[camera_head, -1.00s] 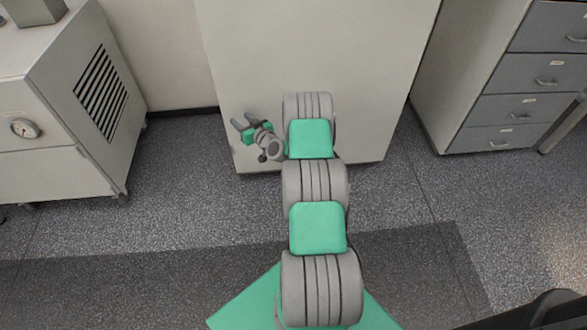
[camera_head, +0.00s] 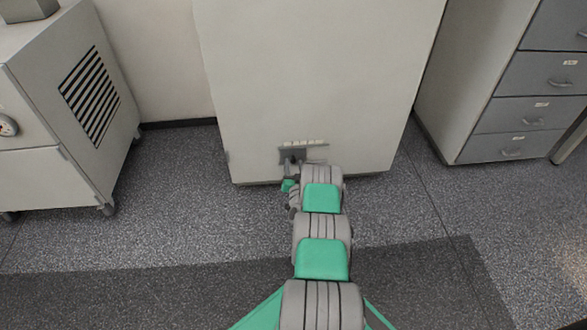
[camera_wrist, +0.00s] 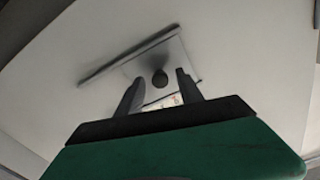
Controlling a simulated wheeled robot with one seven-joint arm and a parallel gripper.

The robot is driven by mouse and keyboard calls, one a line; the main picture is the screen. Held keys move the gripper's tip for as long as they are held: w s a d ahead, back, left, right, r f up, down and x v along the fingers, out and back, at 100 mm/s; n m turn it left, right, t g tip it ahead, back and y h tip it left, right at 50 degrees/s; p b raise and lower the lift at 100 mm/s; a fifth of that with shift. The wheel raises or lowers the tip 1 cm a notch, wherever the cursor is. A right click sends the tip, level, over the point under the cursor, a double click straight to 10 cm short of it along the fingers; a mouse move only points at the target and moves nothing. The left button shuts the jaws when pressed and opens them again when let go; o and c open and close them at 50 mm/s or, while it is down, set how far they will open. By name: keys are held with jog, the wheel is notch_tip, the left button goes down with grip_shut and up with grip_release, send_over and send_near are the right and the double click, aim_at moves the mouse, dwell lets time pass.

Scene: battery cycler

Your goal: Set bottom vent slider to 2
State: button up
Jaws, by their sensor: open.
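The bottom vent slider's grey panel (camera_head: 289,156) is low on the front of the white cabinet, with a pale strip of marks (camera_head: 303,143) above it; the marks are too small to read. Whether the fingers touch the knob or plate I cannot tell. In the head view my gripper (camera_head: 291,172) is in front of the panel, and the arm hides the panel's lower right part.
The tall white cabinet (camera_head: 320,70) fills the middle. A low cabinet with a slatted vent (camera_head: 90,97) stands at the left, and a grey drawer unit (camera_head: 540,102) at the right. The floor (camera_head: 180,200) around my arm is clear.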

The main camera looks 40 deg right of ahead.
jog(key=shift+w+d+r, duration=0.1)
jog(key=shift+w+d, duration=0.15)
jog(key=shift+w, duration=0.1)
jog(key=shift+c, duration=0.3)
grip_shut()
dwell(1.0)
